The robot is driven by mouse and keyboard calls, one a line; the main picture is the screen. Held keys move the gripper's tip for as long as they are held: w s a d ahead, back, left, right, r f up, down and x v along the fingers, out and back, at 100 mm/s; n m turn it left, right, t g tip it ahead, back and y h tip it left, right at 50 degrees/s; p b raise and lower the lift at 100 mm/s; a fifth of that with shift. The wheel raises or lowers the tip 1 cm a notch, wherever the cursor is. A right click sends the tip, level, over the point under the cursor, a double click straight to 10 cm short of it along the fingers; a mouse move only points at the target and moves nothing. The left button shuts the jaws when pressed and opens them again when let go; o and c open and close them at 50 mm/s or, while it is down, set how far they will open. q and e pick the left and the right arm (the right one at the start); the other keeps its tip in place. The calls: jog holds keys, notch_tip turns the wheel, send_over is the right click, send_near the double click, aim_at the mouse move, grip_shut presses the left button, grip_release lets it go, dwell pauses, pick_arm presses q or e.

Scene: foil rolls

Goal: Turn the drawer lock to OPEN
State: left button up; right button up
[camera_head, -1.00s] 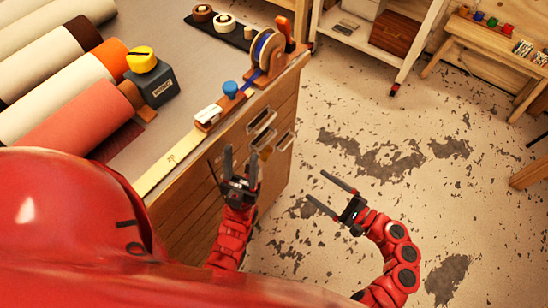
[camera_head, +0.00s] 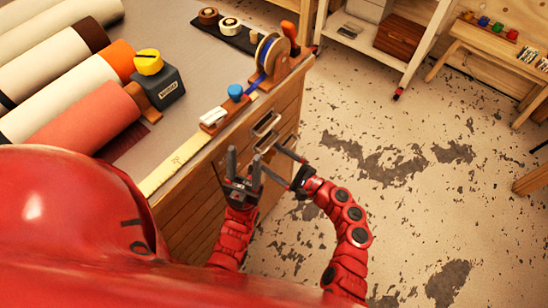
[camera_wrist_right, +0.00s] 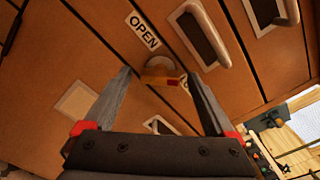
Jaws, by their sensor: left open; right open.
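The drawer lock (camera_wrist_right: 160,70) shows in the right wrist view as a small round knob with a yellow and red bar, on the wooden drawer front. A white OPEN label (camera_wrist_right: 143,31) is above and left of it; another pale label is partly hidden by the right finger. My right gripper (camera_wrist_right: 159,76) is open, its fingertips on either side of the knob in this view; contact cannot be told. In the head view my right gripper (camera_head: 271,161) is at the cabinet's drawer side. My left gripper (camera_head: 243,160) is open and empty beside the cabinet, left of the right one.
Drawer handles (camera_wrist_right: 201,34) stick out near the lock.

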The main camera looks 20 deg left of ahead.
jog(key=shift+w+a, duration=0.1)
jog(key=shift+a, duration=0.1)
jog(key=c, duration=1.4)
jog(key=shift+f+n+b, duration=0.15)
jog(key=shift+n+b, duration=0.15)
jog(key=shift+b, duration=0.25)
jog(key=shift+f+n+b, duration=0.1)
jog(key=shift+n+b, duration=8.6)
jog(key=shift+b, duration=2.6)
